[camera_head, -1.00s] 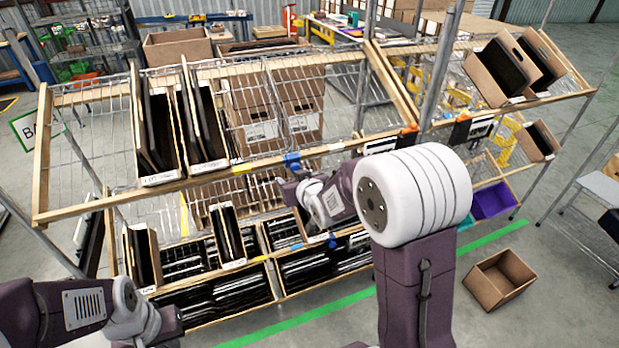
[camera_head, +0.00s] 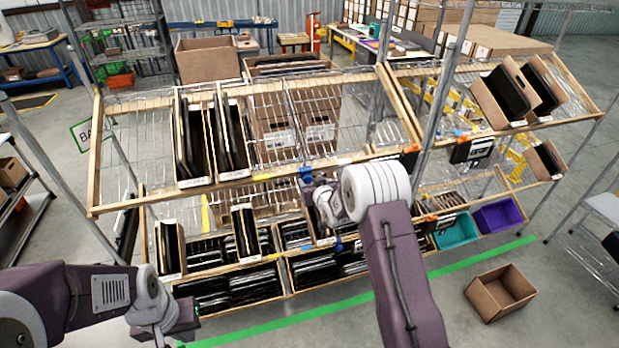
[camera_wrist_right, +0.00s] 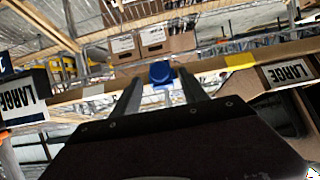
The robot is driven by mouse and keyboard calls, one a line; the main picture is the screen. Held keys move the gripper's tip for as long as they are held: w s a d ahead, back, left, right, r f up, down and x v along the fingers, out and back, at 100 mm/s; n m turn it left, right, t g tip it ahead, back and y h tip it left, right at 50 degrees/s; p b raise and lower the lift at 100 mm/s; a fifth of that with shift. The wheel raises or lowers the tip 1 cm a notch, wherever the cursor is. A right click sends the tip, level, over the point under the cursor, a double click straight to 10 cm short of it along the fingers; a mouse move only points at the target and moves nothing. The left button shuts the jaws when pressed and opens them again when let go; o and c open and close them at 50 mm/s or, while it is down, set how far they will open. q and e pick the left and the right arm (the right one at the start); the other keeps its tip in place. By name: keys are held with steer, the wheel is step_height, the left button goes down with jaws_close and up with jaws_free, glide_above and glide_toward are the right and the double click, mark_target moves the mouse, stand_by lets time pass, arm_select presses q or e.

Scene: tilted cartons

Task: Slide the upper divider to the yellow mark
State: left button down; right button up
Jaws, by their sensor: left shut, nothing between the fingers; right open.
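The upper divider is a wire panel on the upper tilted shelf (camera_head: 130,202), with a blue handle (camera_head: 305,175) at the front rail. The blue handle also shows in the right wrist view (camera_wrist_right: 161,73). The yellow mark (camera_head: 262,178) is on the same rail, left of the handle; in the right wrist view the mark (camera_wrist_right: 240,61) is right of it. My right gripper (camera_wrist_right: 160,88) is open, its fingertips on either side of the blue handle in that view; contact cannot be told. My left gripper (camera_head: 188,322) is shut and empty at the lower left, away from the shelf.
Tilted cartons (camera_head: 194,182) stand left of the yellow mark on the upper shelf. The lower shelf holds cartons (camera_head: 246,233) and black items. Teal (camera_head: 455,231) and purple (camera_head: 498,217) bins are at right. An empty box (camera_head: 500,292) lies on the floor.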

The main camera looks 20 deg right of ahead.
mark_target(308, 180)
steer(key=x, duration=0.3)
steer(key=shift+w+f, duration=0.15)
steer(key=shift+s+r, duration=0.2)
steer(key=shift+s, duration=0.1)
steer(key=shift+c, duration=0.9)
jaws_close()
